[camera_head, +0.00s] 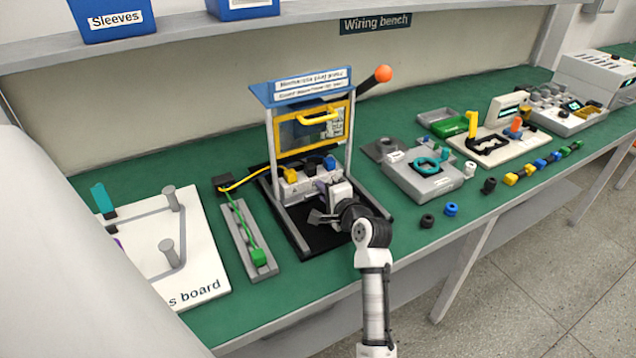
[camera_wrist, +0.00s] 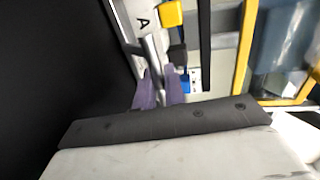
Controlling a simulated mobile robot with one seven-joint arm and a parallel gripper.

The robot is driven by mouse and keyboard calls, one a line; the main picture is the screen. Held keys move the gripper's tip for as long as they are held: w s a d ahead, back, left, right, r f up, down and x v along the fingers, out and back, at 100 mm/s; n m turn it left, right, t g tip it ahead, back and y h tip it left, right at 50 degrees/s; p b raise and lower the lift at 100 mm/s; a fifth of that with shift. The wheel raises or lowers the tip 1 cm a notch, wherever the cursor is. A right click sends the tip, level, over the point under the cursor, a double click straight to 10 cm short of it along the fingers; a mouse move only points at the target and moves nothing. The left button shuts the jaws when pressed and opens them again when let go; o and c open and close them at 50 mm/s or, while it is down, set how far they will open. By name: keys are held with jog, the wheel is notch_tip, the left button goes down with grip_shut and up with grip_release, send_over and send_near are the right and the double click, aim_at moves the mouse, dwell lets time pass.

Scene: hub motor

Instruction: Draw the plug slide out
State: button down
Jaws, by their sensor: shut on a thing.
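The press (camera_head: 312,90) has a blue top sign, grey posts and a lever with an orange knob. Its yellow-framed clear guard (camera_head: 345,108) hangs above a pale grey block (camera_head: 293,188), which seems to be the plug slide. Yellow (camera_head: 291,174), black (camera_head: 310,168) and blue (camera_head: 330,162) plugs show on the block. My gripper (camera_head: 323,187) is at the front of the block. In the wrist view its purple fingers (camera_wrist: 159,88) are shut on a grey handle (camera_wrist: 155,56) beside the letter A. The handle's grip area is partly hidden by the fingers.
A grey rail (camera_head: 236,228) with a green plug and cable lies left of the press, by a white board (camera_head: 205,268). A grey fixture (camera_head: 430,182) stands right. Small rings (camera_head: 427,220) lie near the front edge. Black base (camera_head: 318,238) in front of the block is partly clear.

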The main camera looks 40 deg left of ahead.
jog(key=v, duration=0.3)
jog(key=f+v, duration=0.1)
jog(key=v, duration=0.1)
jog(key=p+v, duration=0.1)
jog(key=v, duration=0.2)
jog(key=shift+s+d+f, duration=0.25)
jog(key=shift+d+f, duration=0.1)
jog(key=shift+d, duration=0.1)
jog(key=c, duration=1.6)
grip_release()
jog(key=shift+o, duration=0.2)
jog(key=b+v, duration=0.2)
jog(key=v, duration=1.1)
jog(key=shift+s+d+b, duration=0.15)
jog(key=shift+d+b, duration=0.2)
